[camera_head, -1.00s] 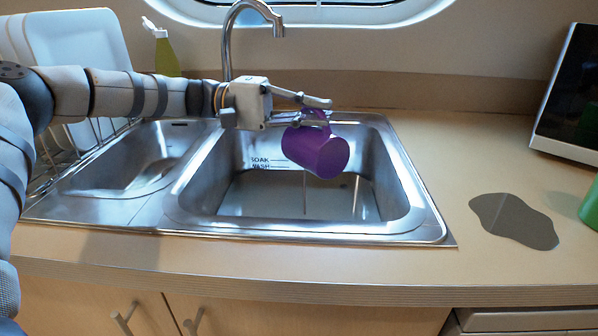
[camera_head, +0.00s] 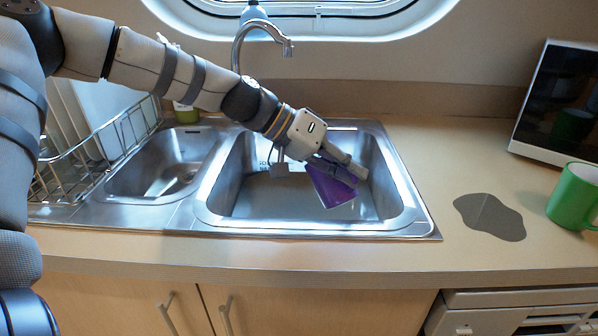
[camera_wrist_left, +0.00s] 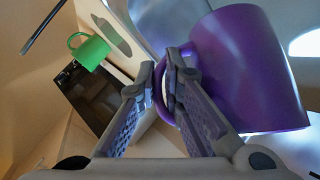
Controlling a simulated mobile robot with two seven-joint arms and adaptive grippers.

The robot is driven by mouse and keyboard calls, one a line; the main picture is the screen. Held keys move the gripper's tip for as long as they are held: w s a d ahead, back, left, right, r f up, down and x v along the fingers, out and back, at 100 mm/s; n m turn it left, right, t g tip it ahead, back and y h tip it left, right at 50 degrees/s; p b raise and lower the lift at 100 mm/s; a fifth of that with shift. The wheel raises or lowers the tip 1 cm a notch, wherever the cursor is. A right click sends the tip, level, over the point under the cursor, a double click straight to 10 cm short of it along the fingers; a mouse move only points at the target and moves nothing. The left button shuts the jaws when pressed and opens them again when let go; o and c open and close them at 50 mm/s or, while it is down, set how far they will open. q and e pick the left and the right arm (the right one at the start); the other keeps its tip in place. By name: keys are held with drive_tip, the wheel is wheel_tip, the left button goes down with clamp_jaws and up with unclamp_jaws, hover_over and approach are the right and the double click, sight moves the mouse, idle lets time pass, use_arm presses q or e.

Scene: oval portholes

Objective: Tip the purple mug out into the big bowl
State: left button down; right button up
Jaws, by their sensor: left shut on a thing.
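The purple mug (camera_head: 331,189) is over the big bowl (camera_head: 243,200), the larger right-hand basin of the steel sink. My left gripper (camera_head: 345,173) is shut on it and partly covers it in the head view. The mug is strongly tilted, with its lower end toward the front of the basin. The left wrist view shows the mug (camera_wrist_left: 245,70) large at the right, its handle between the fingers (camera_wrist_left: 160,100). I cannot see inside the mug or tell whether anything is running out. My right gripper is not in view.
A faucet (camera_head: 237,48) arches behind the big bowl. The small basin (camera_head: 160,165) and a wire dish rack (camera_head: 105,145) are at the left. At the right are a grey patch (camera_head: 490,216), a green mug (camera_head: 574,196) and a dark-screened appliance (camera_head: 560,100). The front counter is clear.

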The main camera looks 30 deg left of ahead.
use_arm(q)
drive_tip(key=s+d+f+m+y, duration=0.2)
drive_tip(key=d+f+y, duration=0.2)
drive_tip(key=f, duration=0.2)
drive_tip(key=shift+s+d+r+m+t+y, duration=0.15)
drive_tip(key=shift+d+r+t+y, duration=0.3)
drive_tip(key=shift+r, duration=0.45)
drive_tip(key=shift+w+d+r+m+t+y, duration=0.1)
drive_tip(key=shift+d+r+m+t+y, duration=0.15)
drive_tip(key=shift+r+y, duration=0.5)
drive_tip(key=shift+s+d+r+m+t+y, duration=0.1)
drive_tip(key=shift+d+r+m+t+y, duration=0.25)
drive_tip(key=shift+r, duration=0.65)
drive_tip(key=shift+a, duration=0.1)
